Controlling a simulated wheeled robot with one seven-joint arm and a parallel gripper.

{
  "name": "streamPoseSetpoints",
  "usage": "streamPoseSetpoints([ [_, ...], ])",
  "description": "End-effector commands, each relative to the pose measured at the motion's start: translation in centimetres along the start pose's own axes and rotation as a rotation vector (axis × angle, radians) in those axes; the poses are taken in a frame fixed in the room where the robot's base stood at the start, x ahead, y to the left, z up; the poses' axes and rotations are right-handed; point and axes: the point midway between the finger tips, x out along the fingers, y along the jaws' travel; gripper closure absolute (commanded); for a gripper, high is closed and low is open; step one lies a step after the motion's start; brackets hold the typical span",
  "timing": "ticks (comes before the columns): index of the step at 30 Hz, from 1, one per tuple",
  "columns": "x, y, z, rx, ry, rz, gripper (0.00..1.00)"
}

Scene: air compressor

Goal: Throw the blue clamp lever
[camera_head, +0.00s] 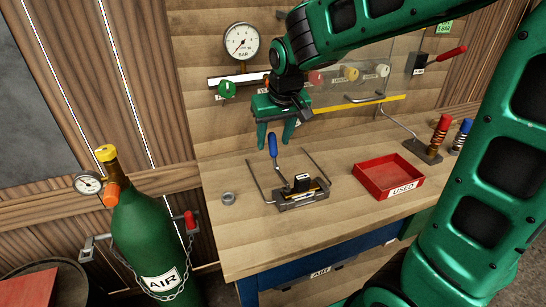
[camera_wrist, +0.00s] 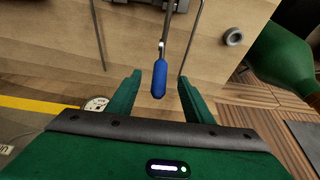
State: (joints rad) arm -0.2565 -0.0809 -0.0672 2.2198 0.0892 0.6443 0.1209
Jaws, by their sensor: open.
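The blue clamp lever (camera_head: 273,146) stands nearly upright in the head view, on a grey metal clamp (camera_head: 298,197) fixed to the wooden bench. In the wrist view the blue grip (camera_wrist: 159,79) points towards me, with its thin metal rod running back to the clamp. My gripper (camera_head: 275,140) is green and open, its fingers pointing down at the top of the blue grip. In the wrist view my gripper (camera_wrist: 160,90) has one finger on each side of the grip, with clear gaps. I see no contact.
A red tray (camera_head: 388,178) marked USED is right of the clamp. Two bent metal rods rise beside the lever. A metal ring (camera_head: 228,198) lies left. A green AIR cylinder (camera_head: 150,235) stands at the left. A gauge (camera_head: 242,42) and valves are on the back panel.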

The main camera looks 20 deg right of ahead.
Motion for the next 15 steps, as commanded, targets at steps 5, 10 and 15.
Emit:
streamPoseSetpoints([
  [5,-0.3,0.0,-0.1,0.001,0.002,0.0,0.53],
  [10,-1.7,0.0,-0.1,0.001,0.004,0.0,0.53],
  [15,-3.2,0.1,-0.1,0.002,0.003,0.001,0.53],
])
